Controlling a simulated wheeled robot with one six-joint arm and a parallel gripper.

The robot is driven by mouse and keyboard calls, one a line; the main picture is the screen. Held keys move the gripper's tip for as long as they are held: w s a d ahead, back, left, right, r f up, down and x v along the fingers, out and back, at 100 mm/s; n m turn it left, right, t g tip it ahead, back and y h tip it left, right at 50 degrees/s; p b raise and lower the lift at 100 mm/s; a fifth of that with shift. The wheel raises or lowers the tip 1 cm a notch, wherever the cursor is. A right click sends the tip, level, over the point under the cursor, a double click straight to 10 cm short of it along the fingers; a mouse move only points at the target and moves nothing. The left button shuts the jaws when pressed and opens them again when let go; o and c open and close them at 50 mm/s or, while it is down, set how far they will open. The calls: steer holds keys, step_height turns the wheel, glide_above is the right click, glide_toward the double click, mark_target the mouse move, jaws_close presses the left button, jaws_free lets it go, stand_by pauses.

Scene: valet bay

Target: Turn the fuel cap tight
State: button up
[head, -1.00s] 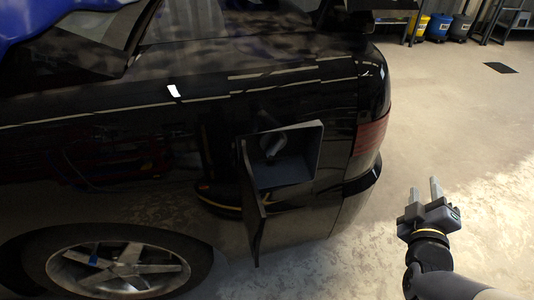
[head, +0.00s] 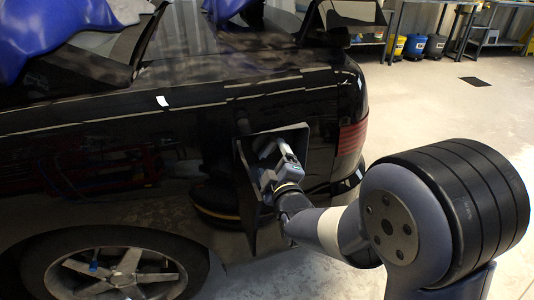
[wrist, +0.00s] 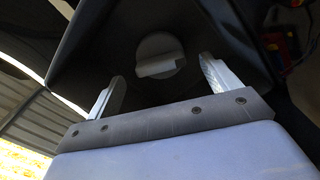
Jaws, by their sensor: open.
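The fuel cap (wrist: 160,55) is a round grey cap with a raised grip bar, seated at the back of the filler recess (wrist: 185,20) in the wrist view. My gripper (wrist: 160,85) is open, with one finger to each side of the cap in that view and the fingertips apart from it. In the head view my gripper (head: 277,150) is at the mouth of the recess and hides the cap. The open fuel door (head: 246,195) hangs on the left side of the recess.
The black car (head: 110,150) fills the left, with its wheel (head: 115,270) below and tail light (head: 352,136) to the right. A blue cover (head: 50,35) lies over the car at upper left. Bins (head: 415,45) stand by shelving far back.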

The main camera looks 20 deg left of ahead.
mark_target(269, 153)
steer(key=shift+x, duration=2.1)
steer(key=c, duration=0.9)
